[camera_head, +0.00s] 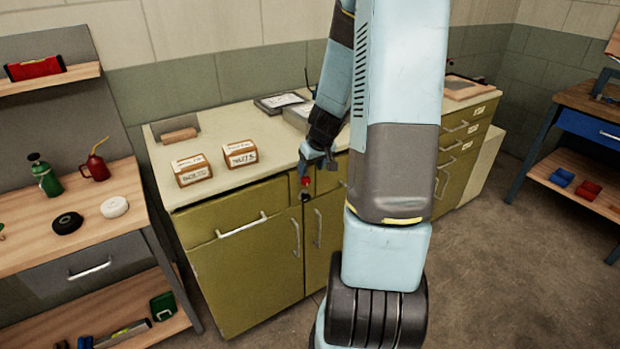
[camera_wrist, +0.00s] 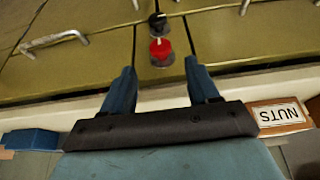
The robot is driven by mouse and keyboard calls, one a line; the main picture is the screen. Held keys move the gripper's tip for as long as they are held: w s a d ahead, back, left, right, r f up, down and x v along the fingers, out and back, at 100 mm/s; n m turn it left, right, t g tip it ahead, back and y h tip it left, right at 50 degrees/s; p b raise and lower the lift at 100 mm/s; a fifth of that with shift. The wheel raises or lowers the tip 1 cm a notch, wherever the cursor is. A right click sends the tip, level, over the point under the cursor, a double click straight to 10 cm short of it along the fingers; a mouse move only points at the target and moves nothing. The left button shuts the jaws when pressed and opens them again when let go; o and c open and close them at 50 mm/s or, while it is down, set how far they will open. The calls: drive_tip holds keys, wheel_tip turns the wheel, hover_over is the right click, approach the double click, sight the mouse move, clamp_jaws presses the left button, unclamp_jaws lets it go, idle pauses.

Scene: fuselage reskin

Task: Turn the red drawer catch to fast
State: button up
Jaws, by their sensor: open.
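The red drawer catch (camera_wrist: 160,48) shows in the wrist view on the olive cabinet front, a red knob on a dark round base with a black knob beside it. In the head view the catch (camera_head: 305,181) is a small red spot below the bench top's front edge. My gripper (camera_wrist: 158,70) is open, its two blue fingers on either side of the catch and apart from it. In the head view my gripper (camera_head: 316,160) hangs at the bench edge just above the catch, partly hidden by my wrist. I cannot tell the catch's setting.
A box marked NUTS (camera_head: 240,153) and another labelled box (camera_head: 191,170) stand on the bench top (camera_head: 225,120). A drawer handle (camera_head: 242,225) and door handles stick out of the cabinet front. Shelving with an oil can (camera_head: 95,162) stands at left. Open floor lies at right.

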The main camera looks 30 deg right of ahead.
sight(308, 178)
drive_tip(key=shift+x, duration=3.5)
drive_tip(key=shift+c, duration=0.3)
drive_tip(key=c, duration=0.9)
drive_tip(key=shift+d, duration=0.4)
drive_tip(key=shift+a, duration=0.15)
drive_tip(key=shift+c, duration=0.2)
